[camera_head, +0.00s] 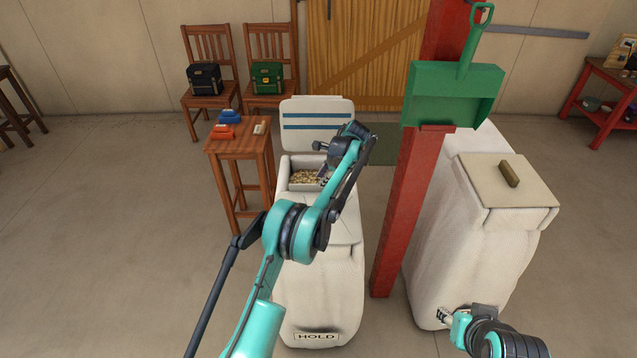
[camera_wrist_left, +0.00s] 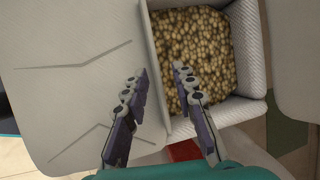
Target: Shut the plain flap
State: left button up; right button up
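The white bag marked HOLD (camera_head: 318,315) stands in front of me, with beans (camera_head: 303,177) in its open mouth. The plain flap (camera_wrist_left: 75,60) lies folded back toward me on the near side of the mouth. It has grey crease lines, and part of it shows in the head view (camera_head: 346,233) behind my arm. The blue-striped flap (camera_head: 317,122) stands up at the far side. My left gripper (camera_wrist_left: 160,70) is open and empty, one finger over the plain flap's edge, the other over the beans. My right gripper (camera_head: 441,316) is low at the right, its opening unclear.
A red post (camera_head: 404,220) with a green scoop (camera_head: 452,95) rises right of the bag. A second white bag (camera_head: 450,250) with a handled lid (camera_head: 503,190) stands beyond it. A wooden stool (camera_head: 238,145) stands left.

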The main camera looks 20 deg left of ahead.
pick_arm(q)
jog(key=w+v, duration=0.1)
jog(key=v, duration=0.7)
jog(key=shift+s, duration=0.5)
jog(key=shift+a, duration=0.1)
